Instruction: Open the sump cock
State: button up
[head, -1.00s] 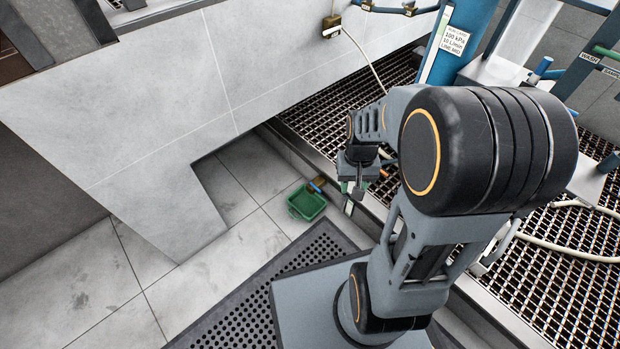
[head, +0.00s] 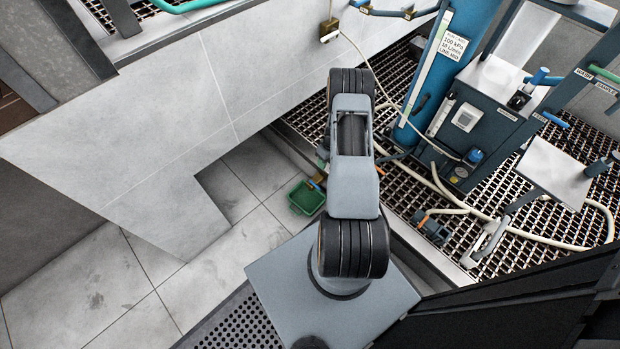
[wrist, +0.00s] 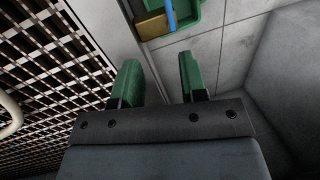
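The sump cock appears to be the small brass body (wrist: 152,26) with a blue lever (wrist: 170,14), low by the floor at the top of the wrist view. In the head view its blue lever (head: 315,185) shows small beside a green tray (head: 306,198). The tray also shows in the wrist view (wrist: 188,16), beside and partly behind the lever. My gripper (wrist: 160,60) has two green fingers set apart with nothing between them. The cock lies ahead of the fingertips, apart from them. In the head view my arm hides most of the gripper.
A metal grating (head: 400,90) runs along the right, carrying a blue column (head: 440,70), a dark control box (head: 470,125) and pale hoses (head: 540,240). A grey wall panel (head: 140,120) overhangs the floor at left. Tiled floor (head: 130,270) is clear.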

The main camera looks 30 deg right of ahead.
aim_at(316, 184)
jog(key=shift+n, duration=0.5)
jog(key=a+f+b, duration=0.1)
jog(key=f, duration=0.3)
jog(key=a+f+b, duration=0.2)
jog(key=f, duration=0.3)
jog(key=a+f+b, duration=0.1)
jog(key=f, duration=0.3)
jog(key=shift+a+f, duration=0.15)
jog(key=shift+f, duration=0.1)
jog(key=shift+c, duration=0.2)
grip_shut()
jog(key=shift+w+d, duration=0.15)
jog(key=shift+d, duration=0.05)
